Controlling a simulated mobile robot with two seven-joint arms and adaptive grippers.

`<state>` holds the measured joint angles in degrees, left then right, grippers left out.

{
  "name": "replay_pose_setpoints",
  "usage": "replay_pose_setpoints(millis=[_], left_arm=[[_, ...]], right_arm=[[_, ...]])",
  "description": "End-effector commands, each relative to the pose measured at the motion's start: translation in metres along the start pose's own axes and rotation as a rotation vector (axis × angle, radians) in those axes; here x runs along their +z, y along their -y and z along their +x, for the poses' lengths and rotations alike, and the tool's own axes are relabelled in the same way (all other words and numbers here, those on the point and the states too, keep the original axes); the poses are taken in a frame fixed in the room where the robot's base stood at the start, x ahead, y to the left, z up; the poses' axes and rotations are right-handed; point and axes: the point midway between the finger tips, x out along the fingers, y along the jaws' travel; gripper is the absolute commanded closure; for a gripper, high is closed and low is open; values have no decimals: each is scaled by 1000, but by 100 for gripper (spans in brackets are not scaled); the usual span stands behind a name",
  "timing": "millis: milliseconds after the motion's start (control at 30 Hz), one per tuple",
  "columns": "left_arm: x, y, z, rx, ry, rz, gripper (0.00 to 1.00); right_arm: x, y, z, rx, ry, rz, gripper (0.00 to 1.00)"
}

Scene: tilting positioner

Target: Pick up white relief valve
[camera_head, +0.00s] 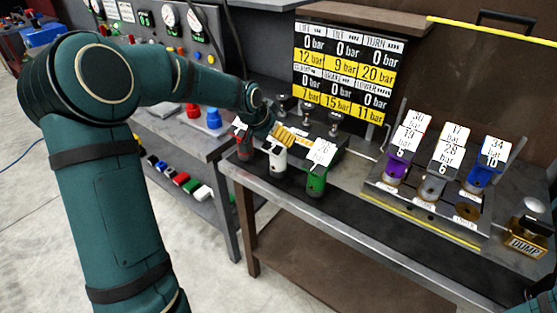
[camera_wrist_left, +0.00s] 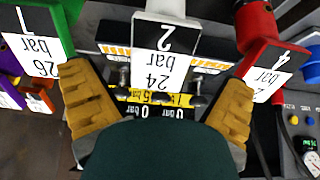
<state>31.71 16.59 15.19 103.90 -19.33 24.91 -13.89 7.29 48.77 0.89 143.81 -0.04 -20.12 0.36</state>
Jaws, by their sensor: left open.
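The white relief valve (camera_head: 276,161) stands upright on the bench between a red valve (camera_head: 243,142) and a green valve (camera_head: 317,180). In the left wrist view the white valve (camera_wrist_left: 165,8) carries a tag reading 24 bar and 2. My left gripper (camera_head: 285,135) is at the top of the white valve in the head view and covers its upper part. In the left wrist view the yellow fingers of my left gripper (camera_wrist_left: 156,78) are spread wide, with the white tag between and beyond their tips. Nothing is gripped. My right gripper is out of view.
The red (camera_wrist_left: 257,22) and green (camera_wrist_left: 40,100) valves stand close on either side. A rack (camera_head: 425,205) with purple, grey and blue valves stands to the right. A pressure board (camera_head: 345,72) rises behind. A DUMP box (camera_head: 527,243) sits at the far right. The bench front is clear.

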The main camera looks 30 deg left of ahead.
Motion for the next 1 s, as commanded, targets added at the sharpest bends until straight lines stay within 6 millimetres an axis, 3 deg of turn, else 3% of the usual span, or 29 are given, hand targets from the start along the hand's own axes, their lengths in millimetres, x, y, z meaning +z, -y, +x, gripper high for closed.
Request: replay_pose_setpoints(millis=[167, 500, 800, 1000], left_arm=[[0, 0, 11, 0, 0, 0, 0], [1, 1, 54, 1, 0, 0, 0], [0, 2, 57, 0, -1, 1, 0], [0, 2, 57, 0, -1, 0, 69]], right_arm=[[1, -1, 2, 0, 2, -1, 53], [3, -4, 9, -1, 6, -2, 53], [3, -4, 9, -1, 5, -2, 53], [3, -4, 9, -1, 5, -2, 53]])
